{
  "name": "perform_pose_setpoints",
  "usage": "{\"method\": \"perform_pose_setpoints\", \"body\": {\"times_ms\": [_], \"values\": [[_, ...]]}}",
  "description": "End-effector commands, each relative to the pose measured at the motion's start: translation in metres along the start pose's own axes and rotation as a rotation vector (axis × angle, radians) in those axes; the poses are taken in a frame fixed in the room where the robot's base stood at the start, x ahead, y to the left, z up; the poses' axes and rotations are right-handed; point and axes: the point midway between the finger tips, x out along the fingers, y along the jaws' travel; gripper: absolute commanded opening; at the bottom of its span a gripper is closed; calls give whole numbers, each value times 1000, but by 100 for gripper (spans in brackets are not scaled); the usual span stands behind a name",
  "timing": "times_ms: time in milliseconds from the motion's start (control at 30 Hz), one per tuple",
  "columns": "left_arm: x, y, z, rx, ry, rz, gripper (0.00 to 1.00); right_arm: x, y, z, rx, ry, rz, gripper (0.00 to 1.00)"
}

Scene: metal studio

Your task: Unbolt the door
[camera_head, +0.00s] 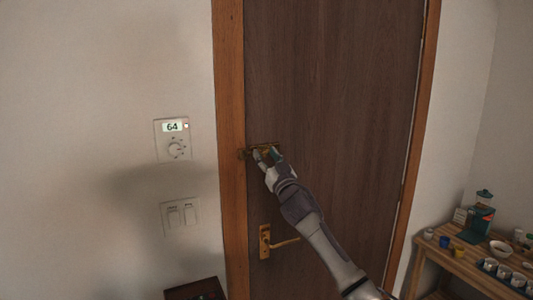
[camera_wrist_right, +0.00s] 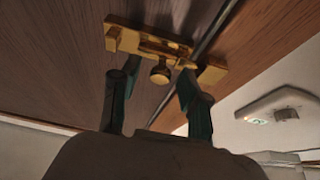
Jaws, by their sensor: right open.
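The brown wooden door (camera_head: 335,90) is closed in its orange-brown frame (camera_head: 230,120). A brass slide bolt (camera_wrist_right: 160,50) is mounted at the door's left edge; in the head view the bolt (camera_head: 262,147) is partly hidden by my gripper. In the right wrist view its round knob (camera_wrist_right: 160,73) sticks out, and the bolt spans the gap between door and frame. My right gripper (camera_head: 266,156) is open at the bolt. In the wrist view its two fingers (camera_wrist_right: 155,95) stand apart on either side of the knob, with nothing clearly gripped. My left gripper is out of view.
A brass lever handle (camera_head: 280,243) sits below the bolt. A thermostat (camera_head: 173,140) and light switches (camera_head: 180,214) are on the left wall. A wooden table (camera_head: 465,262) with a coffee grinder and cups stands at the right. A dark box (camera_head: 195,289) is at the bottom.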

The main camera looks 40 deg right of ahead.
Motion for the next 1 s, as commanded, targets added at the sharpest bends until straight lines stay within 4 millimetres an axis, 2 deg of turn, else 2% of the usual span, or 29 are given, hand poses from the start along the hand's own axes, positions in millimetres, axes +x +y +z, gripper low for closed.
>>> {"method": "perform_pose_setpoints", "body": {"times_ms": [233,267,500,533,833,1000], "values": [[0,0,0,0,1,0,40,1,0,1,0,-1,0,46],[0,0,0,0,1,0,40,1,0,1,0,-1,0,42],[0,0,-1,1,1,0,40,0,0,0,1,-1,0,2],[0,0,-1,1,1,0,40,0,0,1,1,-1,0,0],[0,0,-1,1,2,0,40,0,1,1,0,-1,1,0],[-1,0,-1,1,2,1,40,1,20,1,-2,-3,2,0]]}}
